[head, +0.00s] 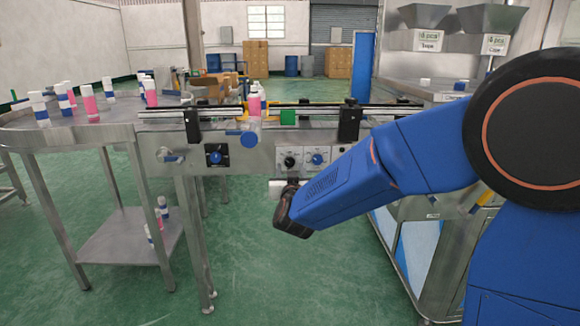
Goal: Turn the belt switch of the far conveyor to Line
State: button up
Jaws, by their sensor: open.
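A steel conveyor (255,157) runs across the middle of the head view. Its front panel carries a blue knob on a black plate (216,156) at left. To the right are a dark knob on a pale plate (289,161) and a blue knob on a pale plate (317,158). Their labels are too small to read, and I cannot tell which is the belt switch or where it points. My gripper (279,188) is open, small in view below the dark knob and partly hidden by my wrist. I see nothing between its jaws.
A round steel table (90,138) with several pink and white-blue cans stands at left. A pink can (254,104) is on the conveyor between rails. A steel machine with hoppers (490,20) stands at right. Green floor is open in front.

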aim_at(290, 164)
jog(key=shift+w, duration=1.95)
jog(key=c, duration=1.1)
jog(key=shift+o, duration=0.2)
jog(key=shift+m, duration=0.4)
jog(key=m, duration=0.4)
jog(key=shift+m, duration=2.5)
jog(key=shift+f, duration=0.1)
